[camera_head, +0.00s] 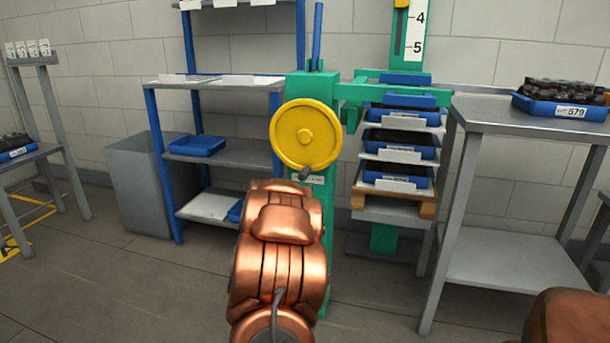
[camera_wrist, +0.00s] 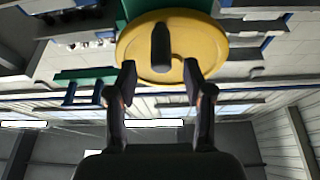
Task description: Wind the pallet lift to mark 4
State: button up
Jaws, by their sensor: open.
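The yellow handwheel (camera_head: 305,130) is on the green lift post (camera_head: 297,88); its dark crank handle (camera_head: 306,174) is at the lower rim. In the wrist view the handle (camera_wrist: 160,48) stands out from the wheel (camera_wrist: 205,45), just beyond and between my gripper's (camera_wrist: 158,72) fingertips. My gripper is open, apart from the handle; my arm hides it in the head view. The white scale (camera_head: 416,40) shows marks 4 and 5. A yellow pointer (camera_head: 402,4) sits above mark 4 at the picture's top edge. The wooden pallet (camera_head: 394,200) carries stacked blue trays (camera_head: 400,144).
A grey table (camera_head: 490,115) with a blue crate of dark bottles (camera_head: 560,103) stands right of the lift. A blue-framed shelf (camera_head: 215,85) and a grey bin (camera_head: 138,185) are at left. The floor (camera_head: 130,285) at front left is clear.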

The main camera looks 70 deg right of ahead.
aim_at(308, 165)
jog(key=shift+b+x, duration=1.05)
jog(key=shift+x, duration=2.6)
grip_shut()
